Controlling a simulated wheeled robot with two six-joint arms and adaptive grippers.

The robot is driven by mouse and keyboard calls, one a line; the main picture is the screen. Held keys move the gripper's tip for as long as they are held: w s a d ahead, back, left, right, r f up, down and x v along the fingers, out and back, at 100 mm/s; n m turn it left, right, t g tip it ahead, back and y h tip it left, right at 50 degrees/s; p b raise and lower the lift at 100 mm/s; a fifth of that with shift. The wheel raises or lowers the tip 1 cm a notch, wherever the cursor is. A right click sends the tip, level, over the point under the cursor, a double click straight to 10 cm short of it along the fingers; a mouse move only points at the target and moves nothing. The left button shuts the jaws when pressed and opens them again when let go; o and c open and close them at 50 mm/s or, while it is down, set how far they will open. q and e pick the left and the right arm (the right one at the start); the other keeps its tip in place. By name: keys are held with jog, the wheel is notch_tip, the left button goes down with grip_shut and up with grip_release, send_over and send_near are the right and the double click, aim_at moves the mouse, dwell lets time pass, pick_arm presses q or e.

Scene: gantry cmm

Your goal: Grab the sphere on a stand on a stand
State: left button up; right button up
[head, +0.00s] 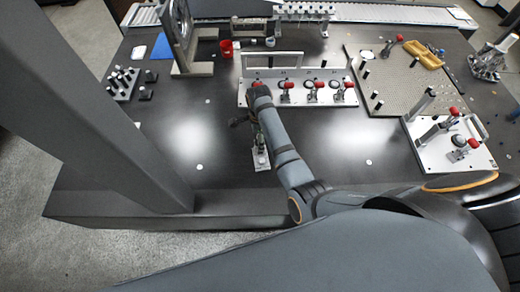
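A small upright stand on a pale rectangular base (261,161) is on the dark table, just left of my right forearm. Its upper part is partly covered by my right gripper and wrist, and I cannot make out a sphere on it. My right arm comes in from the right, and its gripper (246,123) is over or beside the top of this stand. The fingers are dark and small, so I cannot tell whether they are open, shut or touching anything. My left gripper is not in view.
A fixture plate (325,100) with several red-handled clamps lies behind the gripper. A perforated plate (405,95) and a white clamp plate (435,155) are at the right. The left-front table is clear.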

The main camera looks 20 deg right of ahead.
jog(key=shift+w+f, duration=0.1)
jog(key=shift+f, duration=0.35)
jog(key=f, duration=0.3)
jog(key=shift+s+d+f+p, duration=0.1)
jog(key=shift+s+f+p, duration=0.1)
jog(key=shift+f+p, duration=0.15)
jog(key=shift+w+f, duration=0.1)
jog(key=shift+f, duration=0.3)
jog(key=shift+r, duration=0.1)
jog(key=c, duration=0.7)
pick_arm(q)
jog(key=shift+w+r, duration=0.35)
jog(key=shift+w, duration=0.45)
pick_arm(e)
grip_shut()
